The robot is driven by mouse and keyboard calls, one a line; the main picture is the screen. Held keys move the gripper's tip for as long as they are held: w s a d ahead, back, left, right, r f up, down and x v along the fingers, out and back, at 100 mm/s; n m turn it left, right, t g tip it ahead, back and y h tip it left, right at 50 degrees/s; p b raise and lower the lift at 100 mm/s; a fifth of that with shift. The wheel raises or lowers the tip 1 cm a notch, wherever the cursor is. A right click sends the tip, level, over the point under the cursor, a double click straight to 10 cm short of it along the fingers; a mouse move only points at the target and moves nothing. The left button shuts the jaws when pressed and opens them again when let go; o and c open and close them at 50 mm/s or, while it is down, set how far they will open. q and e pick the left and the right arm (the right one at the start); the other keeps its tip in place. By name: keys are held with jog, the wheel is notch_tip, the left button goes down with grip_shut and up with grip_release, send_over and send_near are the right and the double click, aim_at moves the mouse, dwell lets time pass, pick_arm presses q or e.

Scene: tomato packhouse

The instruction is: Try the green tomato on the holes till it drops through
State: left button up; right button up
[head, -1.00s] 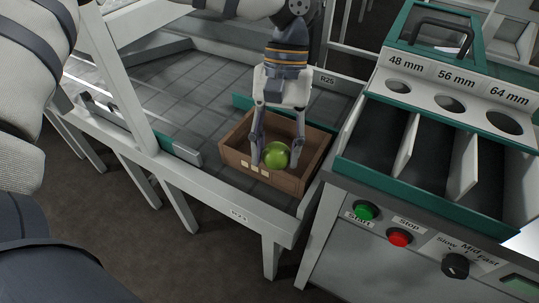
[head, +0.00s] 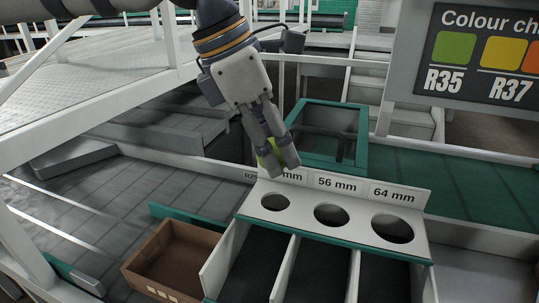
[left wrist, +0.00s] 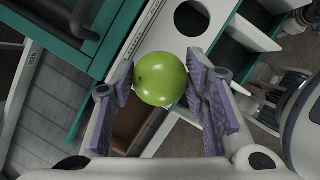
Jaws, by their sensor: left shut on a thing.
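The green tomato (head: 267,158) is held between the fingers of my left gripper (head: 277,152), which partly hide it in the head view. In the left wrist view the tomato (left wrist: 160,78) sits between the finger pads. The gripper is above the back left of the sizing board (head: 303,211), near the 48 mm end, and covers part of that label. The board has the 48 mm hole (head: 275,202), the 56 mm hole (head: 331,215) and the 64 mm hole (head: 392,229). A round hole (left wrist: 191,18) shows just beyond the tomato in the left wrist view. My right gripper is out of view.
Dark bins (head: 315,266) with white dividers lie in front of the board. The brown wooden crate (head: 193,240) stands to the left and looks empty where visible. A green frame (head: 365,130) rises behind the board, and a colour chart (head: 482,60) stands at upper right.

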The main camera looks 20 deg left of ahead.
pick_arm(q)
jog(key=shift+w+d, duration=0.2)
jog(key=shift+d, duration=0.05)
jog(key=shift+f, duration=0.1)
notch_tip(320, 180, down, 6)
jog(key=shift+s+a, duration=0.15)
jog(key=shift+a, duration=0.05)
dwell(0.5)
jog(key=o, duration=0.9)
dwell(0.5)
dwell(0.4)
jog(key=shift+r, duration=3.5)
